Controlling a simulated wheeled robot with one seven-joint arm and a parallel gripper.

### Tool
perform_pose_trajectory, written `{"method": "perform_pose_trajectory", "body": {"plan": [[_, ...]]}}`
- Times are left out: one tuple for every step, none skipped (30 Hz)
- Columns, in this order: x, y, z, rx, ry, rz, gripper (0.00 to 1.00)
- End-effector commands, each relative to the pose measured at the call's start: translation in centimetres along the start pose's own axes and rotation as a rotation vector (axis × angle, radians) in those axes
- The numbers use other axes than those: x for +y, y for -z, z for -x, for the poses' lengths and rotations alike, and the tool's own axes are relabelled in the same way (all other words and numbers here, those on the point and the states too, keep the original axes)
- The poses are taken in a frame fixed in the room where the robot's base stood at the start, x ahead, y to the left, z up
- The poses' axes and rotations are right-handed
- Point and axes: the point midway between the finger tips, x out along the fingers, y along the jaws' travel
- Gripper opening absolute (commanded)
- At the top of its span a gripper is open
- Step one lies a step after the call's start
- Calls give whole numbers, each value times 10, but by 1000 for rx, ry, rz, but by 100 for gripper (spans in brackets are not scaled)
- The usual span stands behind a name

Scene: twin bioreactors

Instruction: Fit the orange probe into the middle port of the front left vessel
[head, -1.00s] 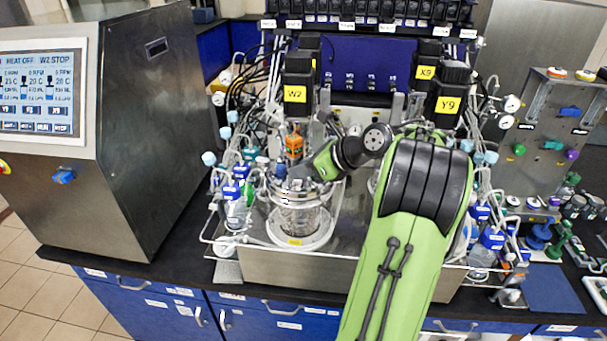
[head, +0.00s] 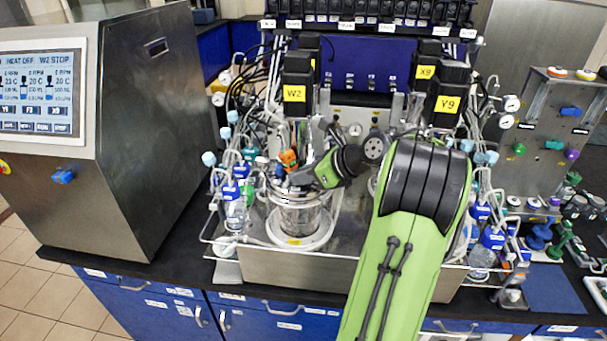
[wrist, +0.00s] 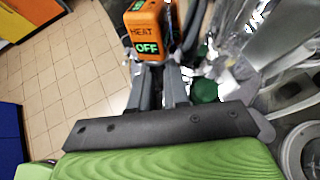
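The orange probe (head: 288,158) shows its orange head above the left part of the front left vessel's lid in the head view. In the wrist view the orange probe (wrist: 147,32) has a face reading "HEAT OFF" and sits between my fingertips. My gripper (wrist: 160,72) appears shut on it; its fingertips (head: 296,174) are partly hidden in the head view. The front left vessel (head: 298,218) is glass, below the motor labelled W2 (head: 296,94). The probe's lower end and the middle port are hidden, so I cannot tell whether they meet.
The W2 motor column stands close behind my gripper. Tubes and blue-capped bottles (head: 232,190) crowd the left side. A second motor labelled Y9 (head: 447,104) stands right, behind my arm. A steel cabinet with a screen (head: 42,92) stands at far left.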

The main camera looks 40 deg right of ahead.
Motion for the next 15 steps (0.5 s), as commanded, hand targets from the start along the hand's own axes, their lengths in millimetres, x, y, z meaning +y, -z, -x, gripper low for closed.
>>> {"method": "perform_pose_trajectory", "body": {"plan": [[1, 6, -2, 15, -9, -13, 24], [1, 5, -1, 15, -8, -12, 24], [0, 2, 2, 14, -7, -11, 24], [0, -1, 4, 14, -6, -10, 24], [-1, -4, 9, 14, -3, -12, 24], [-1, -4, 20, 13, -3, -15, 24], [-2, -5, 29, 13, -1, -16, 24], [-2, -6, 38, 12, -1, -14, 24], [-2, -7, 50, 11, -1, -13, 24], [-2, -8, 59, 10, 0, -13, 24], [-2, -8, 68, 10, 1, -13, 24], [-2, -9, 80, 10, 0, -12, 24], [-2, -10, 87, 9, -1, -12, 24], [-2, -10, 95, 9, 0, -12, 24], [-1, -10, 103, 9, -1, -10, 24]]}}
